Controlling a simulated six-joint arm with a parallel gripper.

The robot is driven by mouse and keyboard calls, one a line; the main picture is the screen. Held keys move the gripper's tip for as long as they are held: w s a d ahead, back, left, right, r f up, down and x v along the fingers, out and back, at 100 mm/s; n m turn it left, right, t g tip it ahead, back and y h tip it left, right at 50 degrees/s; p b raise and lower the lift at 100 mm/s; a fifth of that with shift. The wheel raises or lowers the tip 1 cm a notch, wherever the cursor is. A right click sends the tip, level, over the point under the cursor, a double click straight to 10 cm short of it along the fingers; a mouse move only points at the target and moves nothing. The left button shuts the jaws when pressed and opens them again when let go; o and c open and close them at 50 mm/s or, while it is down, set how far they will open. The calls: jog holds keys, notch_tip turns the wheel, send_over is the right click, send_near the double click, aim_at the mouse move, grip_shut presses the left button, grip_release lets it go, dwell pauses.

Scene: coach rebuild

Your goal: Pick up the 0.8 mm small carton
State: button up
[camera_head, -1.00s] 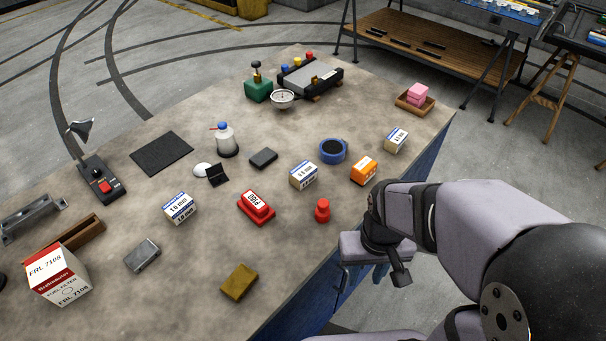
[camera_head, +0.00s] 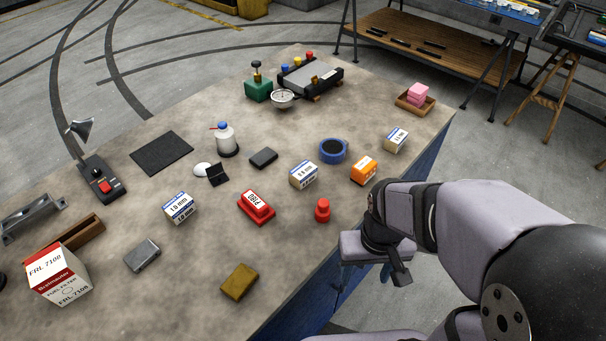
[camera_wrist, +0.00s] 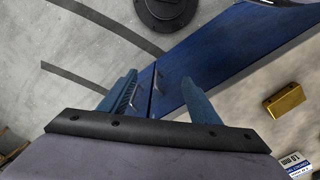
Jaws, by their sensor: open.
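Several small white-and-blue cartons stand on the workbench. The middle one (camera_head: 303,175) appears to read 0.8 mm, though its print is small. A similar carton (camera_head: 180,208) to its left reads 1.0 mm. Another (camera_head: 396,140) stands at the bench's right edge, its number too small to read surely. My gripper (camera_wrist: 160,82) is open and empty, its two blue fingers apart. In the head view it hangs off the bench's right edge, apart from every carton, partly hidden by my wrist. In the wrist view a 1.0 mm carton (camera_wrist: 296,164) shows at the lower right corner.
Near the middle carton are a blue tape roll (camera_head: 333,151), an orange box (camera_head: 364,170), a red box (camera_head: 256,208) and a red bottle-shaped piece (camera_head: 322,210). A brass block (camera_head: 239,282) lies nearer the front. Bare bench lies between them.

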aim_at(300, 171)
notch_tip(300, 171, up, 6)
jog(key=w+a+n+t+h+b, duration=0.1)
jog(key=w+a+n+h+b, duration=0.1)
jog(key=w+n+b, duration=0.2)
jog(key=w+a+f+n+t+h+b, duration=0.1)
jog(key=w+a+n+t+h+b, duration=0.1)
jog(key=w+n, duration=0.7)
jog(key=w+a+f+n+t+h+b, duration=0.1)
jog(key=w+a+n+h+b, duration=0.1)
jog(key=w+n+h+b, duration=0.2)
jog(key=shift+w+a+f+n+t+b, duration=0.15)
jog(key=shift+w+a+n+b, duration=0.05)
jog(key=shift+w+n+b, duration=0.7)
jog(key=shift+w+a+f+n+t+b, duration=0.1)
jog(key=shift+w+a+n+t+b, duration=0.1)
jog(key=shift+w+n+b, duration=0.65)
jog(key=w+a+n+t, duration=0.1)
jog(key=w+a+n, duration=0.1)
jog(key=a, duration=0.1)
jog(key=w+a+f+n+t+h+b, duration=0.1)
jog(key=a+n+t, duration=0.1)
jog(key=a, duration=0.1)
jog(key=w+a+n+t+h+b, duration=0.1)
jog(key=w+a+n, duration=0.1)
jog(key=a, duration=0.2)
jog(key=shift+w+f+t, duration=0.15)
jog(key=shift+w+t, duration=0.1)
jog(key=shift+w, duration=0.1)
jog(key=shift+f, duration=0.45)
jog(key=shift+x, duration=3.65)
